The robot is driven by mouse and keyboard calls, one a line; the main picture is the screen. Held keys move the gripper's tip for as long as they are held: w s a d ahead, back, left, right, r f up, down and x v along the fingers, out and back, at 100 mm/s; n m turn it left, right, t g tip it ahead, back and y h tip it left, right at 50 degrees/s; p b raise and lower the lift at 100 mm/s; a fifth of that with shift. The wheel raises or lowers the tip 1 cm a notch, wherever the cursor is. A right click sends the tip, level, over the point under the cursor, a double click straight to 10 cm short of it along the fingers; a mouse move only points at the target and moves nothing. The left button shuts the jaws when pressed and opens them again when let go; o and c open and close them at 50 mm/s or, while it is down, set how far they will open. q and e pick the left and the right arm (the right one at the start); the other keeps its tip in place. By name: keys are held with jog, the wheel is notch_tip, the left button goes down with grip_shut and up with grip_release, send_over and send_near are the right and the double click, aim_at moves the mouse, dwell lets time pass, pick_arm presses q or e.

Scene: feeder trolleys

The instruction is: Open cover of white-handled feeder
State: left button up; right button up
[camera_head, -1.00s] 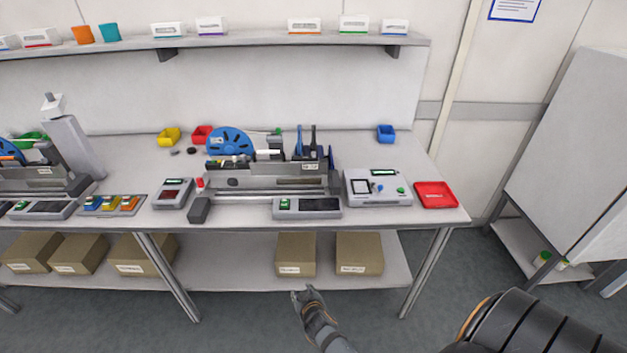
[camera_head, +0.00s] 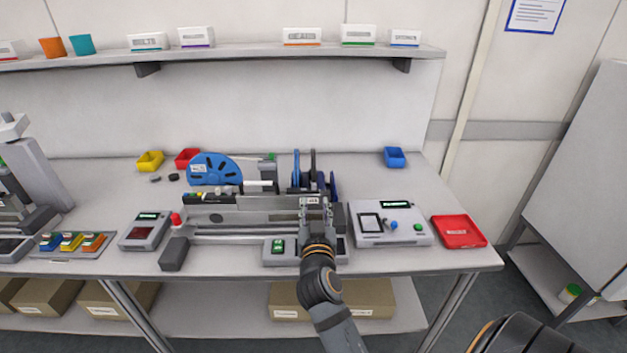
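The feeder unit (camera_head: 262,216) lies along the bench as a long grey body. A blue reel (camera_head: 214,168) stands at its back left. A white bar that looks like a handle (camera_head: 258,184) shows right of that reel. More dark and blue reels (camera_head: 312,165) stand upright behind its right end. My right gripper (camera_head: 316,204) is over the right front part of the feeder unit, its two fingers apart and pointing away from me. Nothing shows between them. It hides part of the unit and the control box; I cannot tell whether it touches. My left gripper is out of view.
A control box (camera_head: 280,256) lies in front of the unit, partly under my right arm. A white device (camera_head: 400,234) and a red tray (camera_head: 458,242) stand to the right. A small screen box (camera_head: 144,231) stands left. Bare bench lies behind the white device.

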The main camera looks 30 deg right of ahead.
aim_at(314, 185)
jog(key=p+x, duration=0.2)
jog(key=x, duration=0.8)
jog(key=shift+p, duration=0.3)
jog(key=shift+w, duration=0.15)
jog(key=shift+d+f, duration=0.1)
jog(key=c, duration=0.5)
grip_shut()
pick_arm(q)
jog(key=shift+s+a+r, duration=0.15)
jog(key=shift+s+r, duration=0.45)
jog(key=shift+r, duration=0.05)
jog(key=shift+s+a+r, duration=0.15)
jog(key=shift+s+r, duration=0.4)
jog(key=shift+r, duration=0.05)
